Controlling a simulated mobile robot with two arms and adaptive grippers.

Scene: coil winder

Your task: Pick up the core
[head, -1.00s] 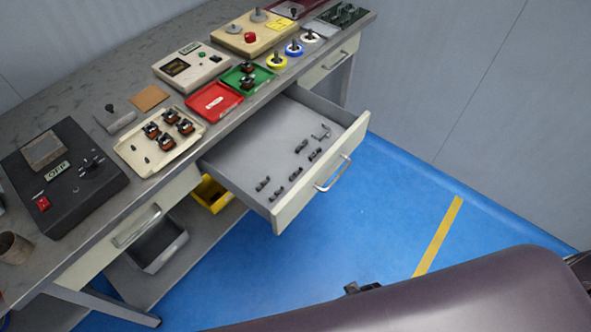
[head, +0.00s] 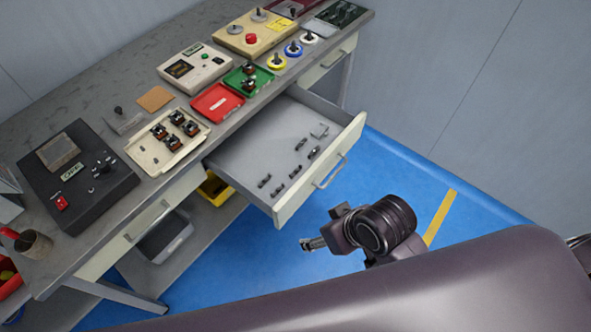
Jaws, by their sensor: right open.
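Several small dark pieces, which look like cores (head: 295,172), lie in the open drawer (head: 245,148) of the bench. I cannot tell which one is the task's core. The drawer's floor is light grey and mostly bare. My right gripper (head: 309,244) is in front of the drawer, over the blue floor, apart from the drawer and the pieces. It is open and seems to hold nothing. My left gripper is not in view.
A cream tray (head: 153,162) with several wound coils stands on the bench, beside a red tray (head: 214,116) and a green tray (head: 235,79). A black machine (head: 115,198) is at the left. The drawer's front and handle (head: 330,172) stick out over the floor.

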